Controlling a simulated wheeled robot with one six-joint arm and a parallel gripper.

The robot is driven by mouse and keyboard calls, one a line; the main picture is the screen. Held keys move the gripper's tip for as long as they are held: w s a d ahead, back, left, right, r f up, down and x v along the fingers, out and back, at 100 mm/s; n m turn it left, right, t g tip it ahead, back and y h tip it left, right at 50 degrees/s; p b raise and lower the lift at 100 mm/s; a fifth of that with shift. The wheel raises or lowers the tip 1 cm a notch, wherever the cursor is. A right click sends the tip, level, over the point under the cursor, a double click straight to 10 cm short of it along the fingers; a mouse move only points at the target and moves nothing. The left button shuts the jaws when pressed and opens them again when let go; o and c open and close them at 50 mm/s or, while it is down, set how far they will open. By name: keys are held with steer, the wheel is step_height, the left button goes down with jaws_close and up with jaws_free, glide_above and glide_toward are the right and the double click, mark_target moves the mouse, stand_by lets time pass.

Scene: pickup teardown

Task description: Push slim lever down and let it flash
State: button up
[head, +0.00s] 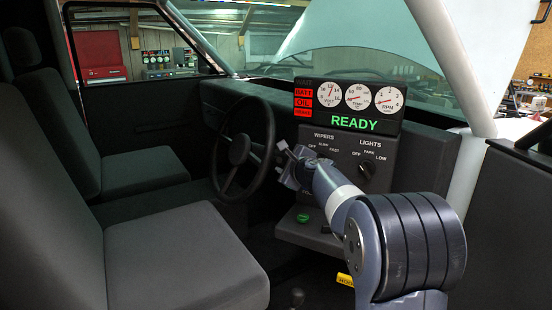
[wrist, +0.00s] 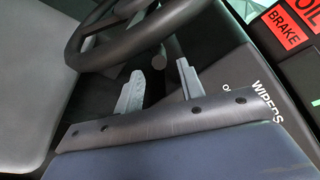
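A slim dark lever (head: 256,158) shows beside the steering wheel, between the wheel and my gripper, partly hidden in the head view. In the wrist view, the slim lever's rounded dark end (wrist: 158,62) sits just beyond the gap between my fingertips. My gripper (head: 284,156) is to the right of the steering wheel (head: 240,150), in front of the dash. In the wrist view my gripper (wrist: 160,82) has its two grey fingers apart with nothing between them. I cannot tell whether a finger touches the lever.
The dash panel (head: 345,150) with wiper and light knobs stands right behind my gripper. The gauge display (head: 350,106) above it shows a green READY and red lamps. A green knob (head: 303,217) and a yellow HOOD handle (head: 345,280) are lower. Seats (head: 180,260) fill the left.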

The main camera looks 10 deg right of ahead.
mark_target(276, 159)
steer(key=shift+p+x, duration=1.35)
steer(key=shift+x, duration=2.55)
steer(key=shift+s, duration=0.1)
steer(key=shift+c, duration=0.3)
jaws_close()
